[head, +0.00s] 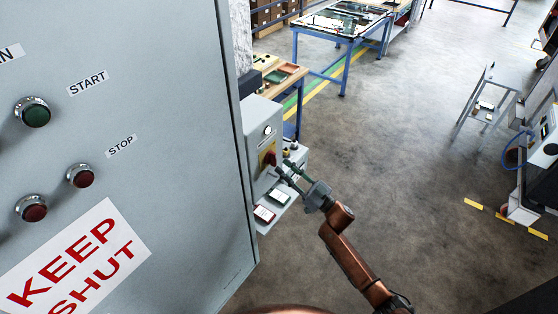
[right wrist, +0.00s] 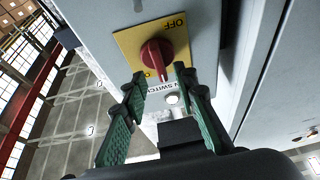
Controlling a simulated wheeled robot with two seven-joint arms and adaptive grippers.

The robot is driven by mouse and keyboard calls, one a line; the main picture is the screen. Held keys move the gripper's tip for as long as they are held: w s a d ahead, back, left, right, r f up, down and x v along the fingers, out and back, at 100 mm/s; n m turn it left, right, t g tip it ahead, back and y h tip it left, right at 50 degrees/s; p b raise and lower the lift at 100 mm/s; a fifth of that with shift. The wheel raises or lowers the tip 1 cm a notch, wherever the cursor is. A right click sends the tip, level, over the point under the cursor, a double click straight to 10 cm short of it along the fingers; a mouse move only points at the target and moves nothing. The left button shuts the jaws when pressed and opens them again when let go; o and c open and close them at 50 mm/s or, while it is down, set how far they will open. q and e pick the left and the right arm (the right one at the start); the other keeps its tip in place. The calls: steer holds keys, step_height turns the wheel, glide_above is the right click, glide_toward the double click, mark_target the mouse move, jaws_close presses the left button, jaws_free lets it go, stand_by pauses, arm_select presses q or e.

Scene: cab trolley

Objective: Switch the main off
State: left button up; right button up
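The main switch is a red rotary knob (right wrist: 152,52) on a yellow plate (right wrist: 128,40), set in a grey box. In the head view the red knob (head: 271,158) is on the box beside the large cabinet. "OFF" shows at one corner of the plate; another label is partly hidden by the knob and finger. The knob's narrow handle points towards my right gripper (right wrist: 161,78). The gripper's green fingers are open, one on either side of the handle's end. I cannot tell whether they touch it. In the head view the right gripper (head: 284,171) is close in front of the switch. My left gripper is not in view.
The grey cabinet (head: 130,180) with START and STOP buttons fills the left. A shelf with small items (head: 270,213) is below the switch box (head: 262,118). A wooden-topped bench (head: 290,82) stands behind. The floor (head: 410,150) to the right is open.

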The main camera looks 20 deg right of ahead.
mark_target(272, 159)
steer(key=x, duration=0.3)
steer(key=shift+w+a+p, duration=0.1)
steer(key=shift+w+p, duration=0.1)
steer(key=shift+p, duration=0.15)
steer(key=shift+c, duration=0.7)
jaws_close()
